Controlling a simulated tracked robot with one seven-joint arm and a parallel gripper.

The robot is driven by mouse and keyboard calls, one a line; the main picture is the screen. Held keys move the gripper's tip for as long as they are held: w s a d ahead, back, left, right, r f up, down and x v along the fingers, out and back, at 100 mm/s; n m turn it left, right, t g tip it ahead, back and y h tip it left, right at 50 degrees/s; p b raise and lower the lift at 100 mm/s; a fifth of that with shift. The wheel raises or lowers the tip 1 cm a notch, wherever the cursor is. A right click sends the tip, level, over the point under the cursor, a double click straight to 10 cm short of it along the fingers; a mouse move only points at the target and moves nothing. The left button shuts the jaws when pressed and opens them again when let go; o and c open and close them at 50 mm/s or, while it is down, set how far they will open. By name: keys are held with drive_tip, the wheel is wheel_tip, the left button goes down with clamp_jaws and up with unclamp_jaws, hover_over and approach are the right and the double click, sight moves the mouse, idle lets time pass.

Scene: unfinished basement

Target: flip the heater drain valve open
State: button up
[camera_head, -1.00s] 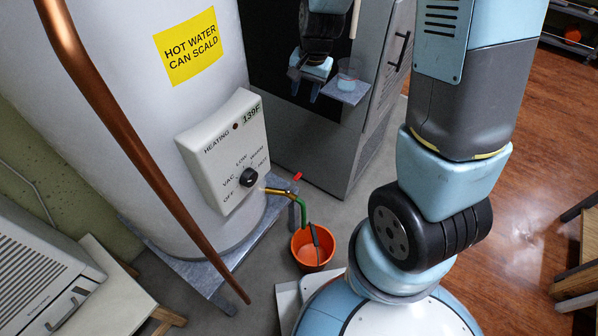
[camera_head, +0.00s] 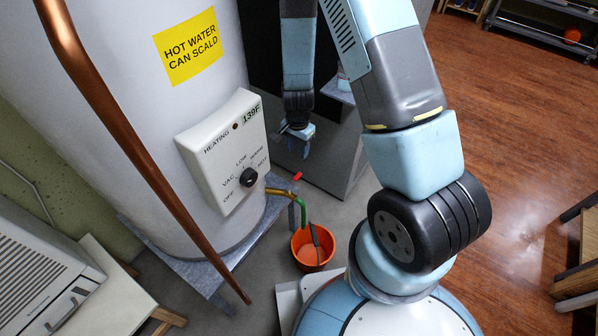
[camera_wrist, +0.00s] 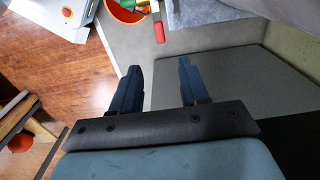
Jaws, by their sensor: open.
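The white water heater (camera_head: 190,130) stands at the left. Its brass drain valve (camera_head: 279,192) juts out low at the right of the control box, with a red lever (camera_head: 297,176) on it and a green hose (camera_head: 301,208) below. My gripper (camera_head: 298,150) is open and empty, a little above and beyond the red lever in the head view, apart from it. In the wrist view my gripper (camera_wrist: 159,66) shows both blue fingers spread with nothing between. The red lever (camera_wrist: 158,29) shows past the fingertips there, near the top edge. The valve body is mostly cut off in that view.
An orange bucket (camera_head: 304,262) stands on the floor under the valve, with the hose end and a dark-handled thing in it. A grey cabinet (camera_head: 345,165) stands behind my gripper. A copper pipe (camera_head: 135,150) crosses in front of the heater.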

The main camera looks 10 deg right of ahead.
sight(298, 175)
wheel_tip(298, 175, down, 13)
drive_tip(key=shift+f, duration=0.1)
idle(0.7)
clamp_jaws()
idle(0.4)
